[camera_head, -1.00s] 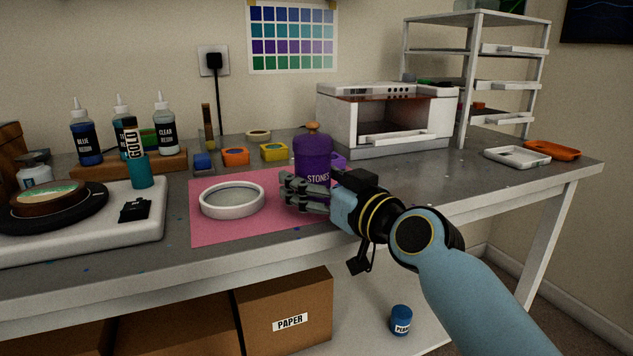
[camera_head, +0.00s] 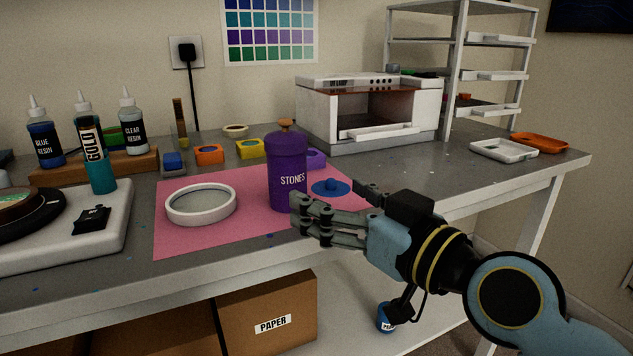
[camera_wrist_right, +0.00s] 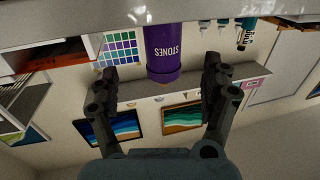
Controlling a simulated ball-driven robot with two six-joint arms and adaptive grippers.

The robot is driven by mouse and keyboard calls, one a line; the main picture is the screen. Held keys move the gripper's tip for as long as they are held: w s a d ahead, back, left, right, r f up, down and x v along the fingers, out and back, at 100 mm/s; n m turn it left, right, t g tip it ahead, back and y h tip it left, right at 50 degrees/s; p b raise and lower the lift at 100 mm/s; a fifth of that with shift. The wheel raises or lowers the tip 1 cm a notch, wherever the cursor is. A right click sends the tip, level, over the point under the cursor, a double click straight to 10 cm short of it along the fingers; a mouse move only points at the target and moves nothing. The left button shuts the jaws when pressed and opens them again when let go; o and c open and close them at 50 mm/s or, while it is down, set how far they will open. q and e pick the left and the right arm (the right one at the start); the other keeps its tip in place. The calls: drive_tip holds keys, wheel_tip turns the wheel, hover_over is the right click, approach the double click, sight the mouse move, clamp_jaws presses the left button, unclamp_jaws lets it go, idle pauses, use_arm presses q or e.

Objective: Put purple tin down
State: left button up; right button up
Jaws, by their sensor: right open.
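The purple tin (camera_head: 287,172), labelled STONES, stands upright on the pink mat (camera_head: 180,239), right of the white ring-shaped mould (camera_head: 201,204). My right gripper (camera_head: 335,208) is open at the tin's lower right, with its fingers apart from each other. In the right wrist view the tin (camera_wrist_right: 162,62) appears upside down, beyond and between the two open fingers (camera_wrist_right: 160,85), with nothing held. My left gripper is not in view.
Small coloured pots, including an orange one (camera_head: 209,154), stand behind. A white oven-like box (camera_head: 367,108) stands behind right.

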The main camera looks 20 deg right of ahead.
sight(299, 178)
drive_tip(key=shift+r+x, duration=0.25)
drive_tip(key=shift+x, duration=0.95)
drive_tip(key=shift+w+a, duration=0.3)
drive_tip(key=shift+w, duration=0.2)
drive_tip(key=shift+w+a, duration=0.3)
drive_tip(key=shift+w, duration=0.25)
drive_tip(key=shift+w+f, duration=0.15)
drive_tip(key=shift+w, duration=0.6)
drive_tip(key=x, duration=0.3)
drive_tip(key=shift+w+a+p, duration=0.2)
drive_tip(key=shift+w+p, duration=0.15)
drive_tip(key=shift+p, duration=0.05)
drive_tip(key=shift+w, duration=0.3)
drive_tip(key=c, duration=1.4)
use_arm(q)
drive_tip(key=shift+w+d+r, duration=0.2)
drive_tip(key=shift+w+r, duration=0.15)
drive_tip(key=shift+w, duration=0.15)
